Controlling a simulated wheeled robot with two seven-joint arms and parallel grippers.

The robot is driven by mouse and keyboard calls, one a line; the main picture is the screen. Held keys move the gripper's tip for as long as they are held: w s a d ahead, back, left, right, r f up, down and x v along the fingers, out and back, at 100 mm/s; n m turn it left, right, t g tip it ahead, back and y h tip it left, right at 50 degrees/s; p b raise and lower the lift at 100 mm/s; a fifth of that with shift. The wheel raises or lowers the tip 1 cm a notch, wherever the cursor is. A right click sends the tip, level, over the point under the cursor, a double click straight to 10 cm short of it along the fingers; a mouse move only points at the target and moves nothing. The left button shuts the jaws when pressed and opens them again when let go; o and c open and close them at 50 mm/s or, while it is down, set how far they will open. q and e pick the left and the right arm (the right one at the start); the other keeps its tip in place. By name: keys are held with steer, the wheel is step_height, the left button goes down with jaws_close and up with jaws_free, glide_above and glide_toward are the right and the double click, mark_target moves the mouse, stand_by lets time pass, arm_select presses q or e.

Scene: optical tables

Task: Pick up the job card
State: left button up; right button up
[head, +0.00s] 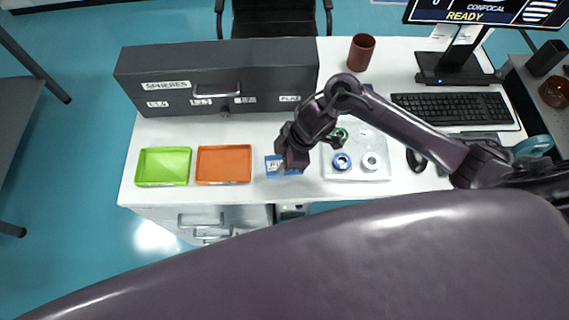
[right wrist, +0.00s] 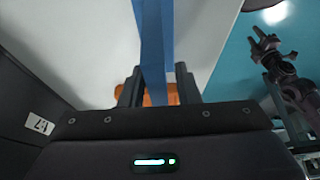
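The job card is a small blue piece with white lettering (head: 271,167) at the table's front, just right of the orange tray. My right gripper (head: 290,160) is right over it in the head view and hides part of it. In the right wrist view the blue card (right wrist: 154,45) rises as a narrow strip between the two fingers of my right gripper (right wrist: 159,88). The fingers stand apart, with orange showing beside the strip, so they look open around it.
A green tray (head: 163,184) and an orange tray (head: 223,181) lie to the left. A grey drawer cabinet (head: 220,60) stands behind. A white tray (head: 357,177) with round parts lies right of the card. Keyboard (head: 452,108), mouse (head: 416,160) and brown cup (head: 361,52) stand farther right.

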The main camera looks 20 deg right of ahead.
steer(key=shift+f, duration=0.15)
jaws_close()
stand_by(0.5)
